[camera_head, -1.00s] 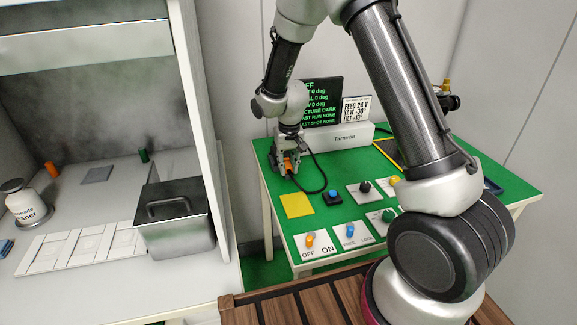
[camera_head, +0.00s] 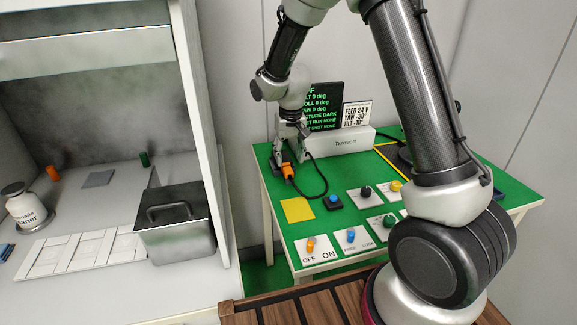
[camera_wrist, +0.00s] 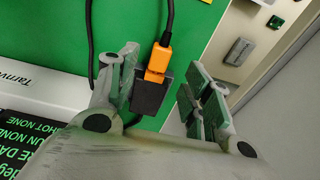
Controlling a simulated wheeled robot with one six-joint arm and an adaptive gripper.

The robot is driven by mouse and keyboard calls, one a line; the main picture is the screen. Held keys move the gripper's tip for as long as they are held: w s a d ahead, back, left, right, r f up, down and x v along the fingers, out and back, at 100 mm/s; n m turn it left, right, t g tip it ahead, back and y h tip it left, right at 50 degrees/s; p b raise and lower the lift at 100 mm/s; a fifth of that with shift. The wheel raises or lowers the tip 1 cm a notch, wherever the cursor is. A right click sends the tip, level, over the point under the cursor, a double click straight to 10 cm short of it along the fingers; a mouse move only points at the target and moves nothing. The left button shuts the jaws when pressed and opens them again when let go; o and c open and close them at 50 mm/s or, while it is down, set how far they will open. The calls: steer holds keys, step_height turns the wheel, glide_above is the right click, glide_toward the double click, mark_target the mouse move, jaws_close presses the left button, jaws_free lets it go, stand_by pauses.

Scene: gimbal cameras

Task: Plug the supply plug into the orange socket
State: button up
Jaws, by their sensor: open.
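The orange supply plug (camera_head: 288,171) lies near the left edge of the green table (camera_head: 440,190), with a black cable looping from it. In the wrist view the plug (camera_wrist: 159,58) meets a dark block with an orange top part (camera_wrist: 152,92), apparently the orange socket. The two look touching and in line; how deep the plug sits I cannot tell. My gripper (camera_head: 284,155) is open, pointing down around the block. In the wrist view its fingers (camera_wrist: 158,80) stand apart on either side, with a gap beside the block on the right. It holds nothing.
A white supply box (camera_head: 338,142) and a dark display (camera_head: 322,103) stand behind. A yellow square (camera_head: 297,209), a blue button (camera_head: 334,202) and several switch panels (camera_head: 313,247) lie in front. A cabinet wall (camera_head: 205,130) rises to the left.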

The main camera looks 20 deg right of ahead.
mark_target(290, 173)
steer(key=r, duration=0.6)
steer(key=shift+s, duration=0.35)
stand_by(0.4)
